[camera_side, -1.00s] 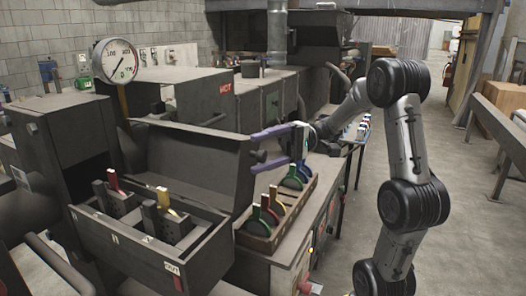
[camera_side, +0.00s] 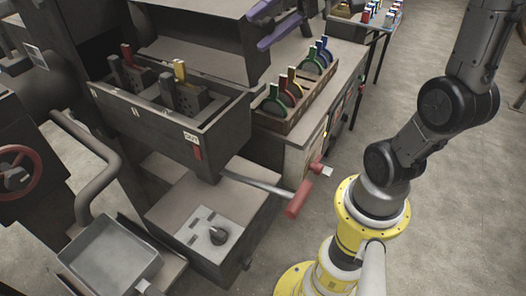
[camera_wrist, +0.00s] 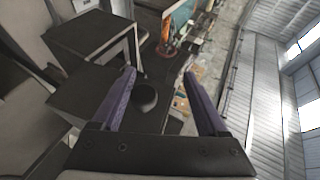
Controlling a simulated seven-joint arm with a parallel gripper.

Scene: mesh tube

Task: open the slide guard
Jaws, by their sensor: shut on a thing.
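I take the slide guard (camera_side: 205,55) to be the dark raised hood behind the open box in the side view; its top is cut off by the picture edge. My gripper (camera_side: 256,30) is at the hood's right side, with its two purple fingers pointing left. In the wrist view my gripper (camera_wrist: 159,74) has a finger on either side of a round black knob (camera_wrist: 145,97). The jaws are shut on this knob, though finger contact is hard to make out. A dark panel (camera_wrist: 85,95) lies to the left of the knob.
The open dark box (camera_side: 222,135) holds blocks with red and yellow handles. A wooden rack (camera_side: 283,122) with several coloured discs stands just right of it. A red-handled lever (camera_side: 298,200) sticks out below. Open floor (camera_side: 440,220) lies to the right.

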